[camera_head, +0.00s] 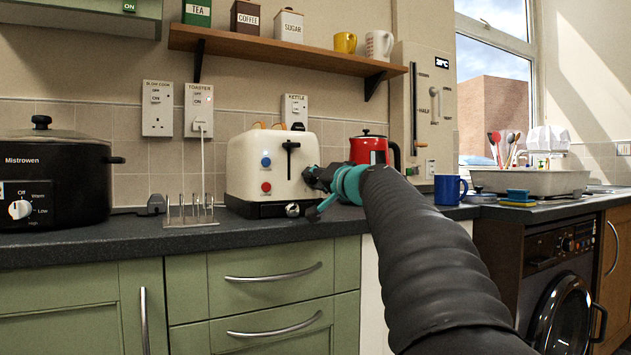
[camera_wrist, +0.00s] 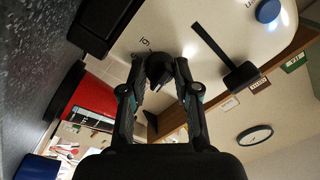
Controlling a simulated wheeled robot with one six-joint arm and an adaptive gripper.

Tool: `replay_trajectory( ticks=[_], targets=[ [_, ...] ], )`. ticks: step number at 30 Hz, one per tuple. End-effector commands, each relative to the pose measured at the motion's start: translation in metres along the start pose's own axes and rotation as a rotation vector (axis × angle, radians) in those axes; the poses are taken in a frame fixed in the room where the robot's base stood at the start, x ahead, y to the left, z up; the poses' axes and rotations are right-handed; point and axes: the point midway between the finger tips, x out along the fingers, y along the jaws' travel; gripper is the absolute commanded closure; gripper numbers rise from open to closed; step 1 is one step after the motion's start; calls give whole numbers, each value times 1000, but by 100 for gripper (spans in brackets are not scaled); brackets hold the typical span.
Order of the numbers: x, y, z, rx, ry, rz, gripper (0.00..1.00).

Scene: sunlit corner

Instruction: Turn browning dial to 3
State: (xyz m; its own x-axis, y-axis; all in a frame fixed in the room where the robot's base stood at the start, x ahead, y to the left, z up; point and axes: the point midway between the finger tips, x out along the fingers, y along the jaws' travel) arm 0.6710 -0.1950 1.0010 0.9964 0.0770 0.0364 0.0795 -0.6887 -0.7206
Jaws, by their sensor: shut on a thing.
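The cream toaster (camera_head: 258,180) stands on the counter. Its front has a blue button (camera_head: 266,162), a red button (camera_head: 266,187) and a black lever (camera_head: 290,146). In the wrist view, my gripper (camera_wrist: 160,60) is shut on a dark round dial (camera_wrist: 159,69) on the cream front, with small markings beside it, too unclear to read as a setting. The lever also shows there (camera_wrist: 241,76), to the right of the dial. In the head view, my gripper (camera_head: 311,180) is at the toaster's right front and hides this dial.
A metal rack (camera_head: 190,212) stands left of the toaster and a black slow cooker (camera_head: 50,180) farther left. A red kettle (camera_head: 369,149) is close behind my gripper. A blue mug (camera_head: 447,190) stands to the right.

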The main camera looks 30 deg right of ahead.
Motion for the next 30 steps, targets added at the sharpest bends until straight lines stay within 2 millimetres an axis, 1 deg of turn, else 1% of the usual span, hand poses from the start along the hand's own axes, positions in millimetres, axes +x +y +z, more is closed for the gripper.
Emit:
replay_trajectory(
  ticks=[9, 10, 11, 12, 13, 23, 26, 30],
  targets=[
    [0, 0, 0, 2, 0, 0, 100],
    [0, 0, 0, 2, 0, 0, 67],
    [0, 0, 0, 1, 0, 0, 59],
    [0, 0, 0, 1, 0, 0, 49],
    [0, 0, 0, 1, 0, 0, 44],
    [-2, 0, 0, 1, 0, 0, 44],
    [-9, 0, -1, 1, 1, 0, 44],
    [-30, 0, -1, 1, 2, 1, 44]
  ],
)
